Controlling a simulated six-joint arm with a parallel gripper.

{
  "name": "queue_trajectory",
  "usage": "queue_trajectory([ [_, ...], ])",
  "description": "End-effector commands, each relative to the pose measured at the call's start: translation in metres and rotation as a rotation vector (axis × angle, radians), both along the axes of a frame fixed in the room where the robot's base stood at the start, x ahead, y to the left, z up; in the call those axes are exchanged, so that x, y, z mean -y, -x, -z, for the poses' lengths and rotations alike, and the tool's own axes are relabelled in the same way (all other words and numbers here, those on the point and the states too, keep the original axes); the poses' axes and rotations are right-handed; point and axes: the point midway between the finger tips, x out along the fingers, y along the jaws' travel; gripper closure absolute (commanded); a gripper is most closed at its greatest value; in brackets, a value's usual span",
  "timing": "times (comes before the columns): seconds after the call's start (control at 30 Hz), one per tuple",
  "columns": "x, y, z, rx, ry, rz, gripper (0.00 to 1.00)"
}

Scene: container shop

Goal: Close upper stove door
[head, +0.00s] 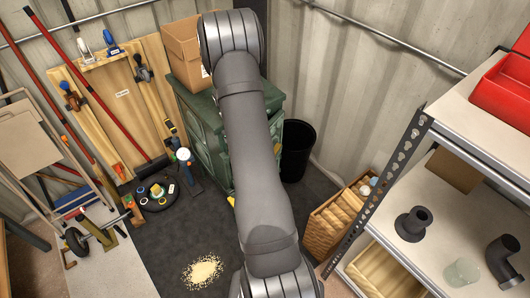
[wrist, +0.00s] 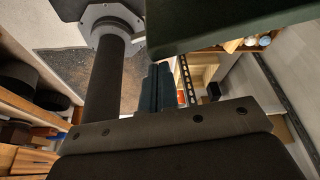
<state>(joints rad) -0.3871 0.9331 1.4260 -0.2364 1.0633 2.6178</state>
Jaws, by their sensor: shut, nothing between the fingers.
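A green stove (head: 205,135) stands against the back wall in the head view, largely covered by my arm. Its left side shows, and a strip shows right of the arm. The upper door cannot be made out there, so its angle is not clear. In the wrist view, a dark green panel (wrist: 235,25) fills the upper right, close to the camera; I cannot tell whether it is the door or the stove body. My gripper (wrist: 157,85) is shut and empty, just below the panel's lower left edge in that picture. In the head view my gripper is hidden behind my arm.
A cardboard box (head: 182,50) sits on the stove. A black bin (head: 298,150) stands right of it. A metal shelf (head: 430,195) takes the right side. A black round tray (head: 157,193) and a pale heap (head: 203,272) lie on the dark floor mat.

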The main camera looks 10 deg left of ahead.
Motion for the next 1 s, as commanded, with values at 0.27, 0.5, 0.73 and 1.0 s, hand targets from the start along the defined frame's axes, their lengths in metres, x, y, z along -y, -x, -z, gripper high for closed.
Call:
queue_trajectory([
  [0.27, -0.046, -0.027, 0.001, 0.001, 0.0, 0.183, 1.0],
  [0.5, -0.065, -0.041, 0.0, 0.002, -0.001, 0.271, 1.0],
  [0.73, -0.074, -0.048, 0.0, 0.009, -0.009, 0.3, 1.0],
  [1.0, -0.076, -0.048, -0.001, 0.009, -0.012, 0.299, 1.0],
])
